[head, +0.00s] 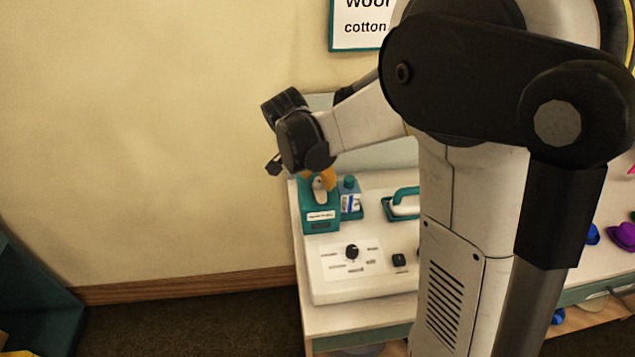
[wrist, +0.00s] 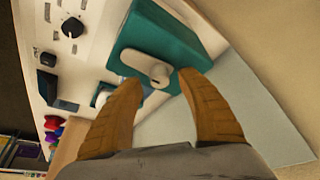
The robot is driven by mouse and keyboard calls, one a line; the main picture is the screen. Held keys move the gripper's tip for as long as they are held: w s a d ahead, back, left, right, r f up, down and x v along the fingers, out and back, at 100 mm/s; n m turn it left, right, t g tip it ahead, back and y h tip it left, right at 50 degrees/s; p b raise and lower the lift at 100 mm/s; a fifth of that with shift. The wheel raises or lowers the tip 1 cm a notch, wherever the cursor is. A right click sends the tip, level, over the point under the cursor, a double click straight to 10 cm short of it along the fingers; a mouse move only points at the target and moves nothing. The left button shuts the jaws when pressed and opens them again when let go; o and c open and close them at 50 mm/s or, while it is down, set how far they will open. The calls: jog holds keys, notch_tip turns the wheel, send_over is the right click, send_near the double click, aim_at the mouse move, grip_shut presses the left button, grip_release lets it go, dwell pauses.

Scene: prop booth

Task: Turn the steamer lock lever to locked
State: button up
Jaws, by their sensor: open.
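The steamer lock lever (wrist: 143,64) is a pale, rounded bar on top of a teal housing (wrist: 165,32); in the wrist view its knobbed end lies between my fingertips. My gripper (wrist: 158,82) has two orange-brown fingers spread apart, one on each side of that end. I cannot tell whether either finger touches it. In the head view the teal housing (head: 321,222) stands at the back left of the white steamer unit, with a small label on its front too small to read. My gripper (head: 319,179) is just above it, partly covering the lever (head: 320,191).
The white unit carries a black dial (head: 351,252) and a smaller black knob (head: 399,260). Hats (head: 621,236) lie at the right. My arm hides the middle.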

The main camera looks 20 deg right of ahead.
jog(key=shift+w+d+f, duration=0.15)
jog(key=shift+d+f, duration=0.05)
jog(key=shift+f, duration=0.45)
grip_shut()
